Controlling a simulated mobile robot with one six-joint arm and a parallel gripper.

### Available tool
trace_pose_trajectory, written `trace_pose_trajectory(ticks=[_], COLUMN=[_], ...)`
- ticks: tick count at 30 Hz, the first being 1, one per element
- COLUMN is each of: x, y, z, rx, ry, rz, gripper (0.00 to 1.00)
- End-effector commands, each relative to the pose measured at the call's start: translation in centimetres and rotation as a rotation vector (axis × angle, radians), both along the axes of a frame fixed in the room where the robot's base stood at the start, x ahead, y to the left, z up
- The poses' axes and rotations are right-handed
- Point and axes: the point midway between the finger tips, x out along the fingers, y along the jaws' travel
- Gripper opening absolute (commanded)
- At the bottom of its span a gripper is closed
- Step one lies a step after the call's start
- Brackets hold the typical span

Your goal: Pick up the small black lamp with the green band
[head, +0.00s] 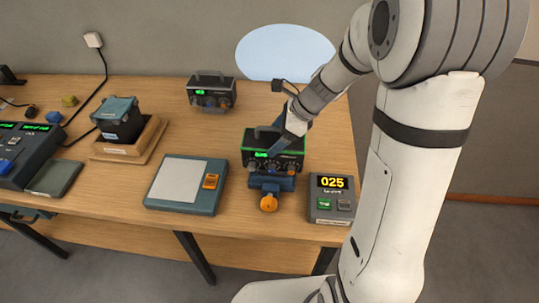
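The small black lamp with the green band (259,151) stands upright on the table, right of the middle. It has a top handle, a lit green display and a green edge around its front. My gripper (286,141) is at its top right, in front of part of the handle and upper body. The fingertips are too small and overlapped to tell whether they touch the lamp or are closed. A similar black unit (211,94) with a handle and green display stands farther back, without a visible green band.
A blue part with an orange knob (268,203) sits just in front of the lamp. A grey box showing 025 (332,205) stands to the right, a flat scale-like pad (180,182) to the left. A wooden tray (151,145) holds a dark block (118,122). Bare tabletop lies behind the pad.

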Motion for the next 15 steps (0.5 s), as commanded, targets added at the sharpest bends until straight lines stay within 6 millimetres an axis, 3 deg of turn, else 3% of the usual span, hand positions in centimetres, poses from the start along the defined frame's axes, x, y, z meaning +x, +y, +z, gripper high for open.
trace_pose_trajectory(ticks=[15], x=[0.07], y=[-0.07], z=[0.06], rx=[0.000], ry=[-0.002], rz=[-0.001], gripper=[0.40])
